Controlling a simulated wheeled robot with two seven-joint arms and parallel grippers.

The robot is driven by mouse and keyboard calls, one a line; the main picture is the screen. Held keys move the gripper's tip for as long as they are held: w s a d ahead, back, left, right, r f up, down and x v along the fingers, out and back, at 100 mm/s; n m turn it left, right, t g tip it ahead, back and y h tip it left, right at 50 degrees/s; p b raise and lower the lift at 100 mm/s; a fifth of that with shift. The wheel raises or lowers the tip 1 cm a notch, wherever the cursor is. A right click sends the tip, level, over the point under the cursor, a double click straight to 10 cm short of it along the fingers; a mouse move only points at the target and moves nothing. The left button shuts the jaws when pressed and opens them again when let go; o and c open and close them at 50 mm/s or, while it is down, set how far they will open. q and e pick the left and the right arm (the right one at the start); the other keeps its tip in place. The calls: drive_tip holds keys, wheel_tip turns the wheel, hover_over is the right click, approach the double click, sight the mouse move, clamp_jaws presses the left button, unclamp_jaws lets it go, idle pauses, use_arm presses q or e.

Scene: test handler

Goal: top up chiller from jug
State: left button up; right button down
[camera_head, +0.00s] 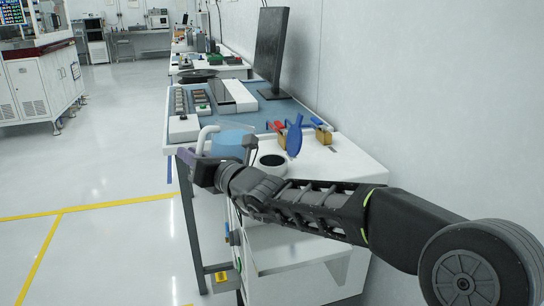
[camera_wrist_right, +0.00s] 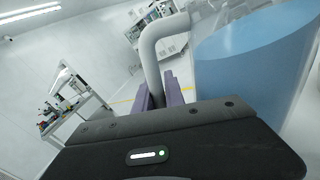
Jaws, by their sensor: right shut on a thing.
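The jug (camera_head: 232,140), with blue contents and a pale handle (camera_head: 207,138), is at the left edge of the white chiller (camera_head: 335,160). My right gripper (camera_head: 188,160) is shut on the handle, its purple fingers on either side of it. The wrist view shows the handle (camera_wrist_right: 155,48) between the fingers (camera_wrist_right: 163,95) and the blue jug body (camera_wrist_right: 250,68) to the right. The chiller's dark round filler opening (camera_head: 272,161) is uncovered, right of the jug. A blue cap (camera_head: 295,135) stands raised beside it. My left gripper is out of view.
A wall closes off the right. The floor on the left is clear, with yellow lines (camera_head: 90,208).

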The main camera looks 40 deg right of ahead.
sight(199, 144)
drive_tip(key=shift+w+d+r+m+p, duration=0.1)
drive_tip(key=shift+d+r+m+p, duration=0.2)
drive_tip(key=shift+r+p, duration=0.55)
drive_tip(key=shift+s+d+r+m+p, duration=0.15)
drive_tip(key=shift+r+m+p, duration=0.2)
drive_tip(key=shift+p, duration=0.85)
drive_tip(key=shift+w+d+r+m+p, duration=0.2)
drive_tip(key=shift+r+p, duration=0.4)
drive_tip(key=shift+p, duration=0.45)
drive_tip(key=d+m+p, duration=0.1)
drive_tip(key=m+p, duration=0.1)
drive_tip(key=p, duration=0.1)
drive_tip(key=shift+d+r, duration=0.2)
drive_tip(key=shift+d, duration=0.15)
drive_tip(key=shift+w+d+f+m+p, duration=0.15)
drive_tip(key=shift+d+m+p, duration=0.2)
drive_tip(key=shift+m+p, duration=0.5)
drive_tip(key=shift+w+d+f+m+p, duration=0.1)
drive_tip(key=shift+d+f+m+p, duration=0.35)
drive_tip(key=shift+p, duration=0.45)
drive_tip(key=a+n+b, duration=0.1)
drive_tip(key=b, duration=0.1)
drive_tip(key=a+n+b, duration=0.1)
drive_tip(key=n+b, duration=0.1)
drive_tip(key=b, duration=0.1)
drive_tip(key=a+n+b, duration=0.1)
drive_tip(key=b, duration=0.1)
drive_tip(key=shift+s+a+n+b, duration=0.2)
drive_tip(key=shift+s+n+b, duration=0.05)
drive_tip(key=shift+s+b, duration=0.1)
